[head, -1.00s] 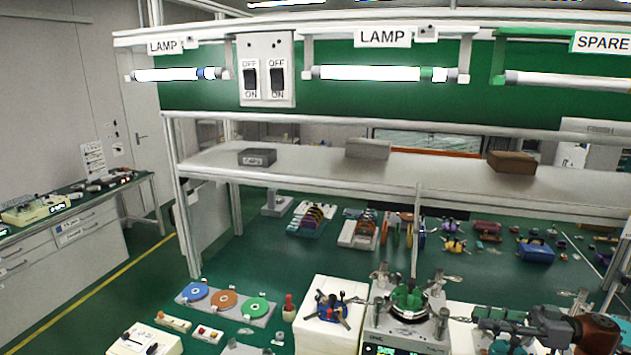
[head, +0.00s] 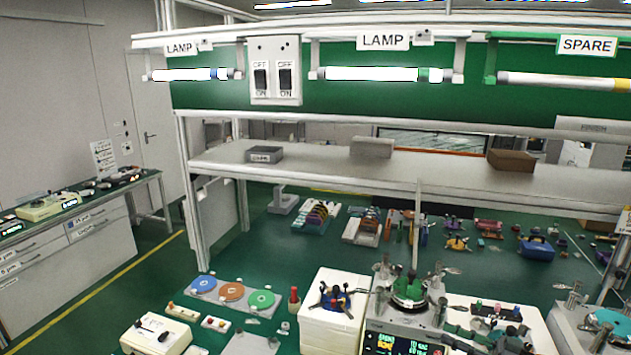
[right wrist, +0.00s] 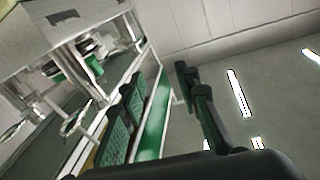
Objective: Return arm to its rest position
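My right gripper (head: 468,332) shows low in the head view, just right of the lapping machine (head: 408,312) with its green-centred top. In the right wrist view its two dark fingers (right wrist: 160,88) stand apart, with nothing seen between them. The machine's lit display is at the bottom edge of the head view. The right arm behind the gripper is mostly cut off by the frame. My left gripper is not in view.
A white block (head: 330,325) with a blue-centred, dark-armed fixture stands left of the machine. A plate (head: 232,297) with blue, orange and green discs lies further left. A shelf (head: 330,165) with boxes crosses above the bench. Another machine (head: 600,325) stands at the right edge.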

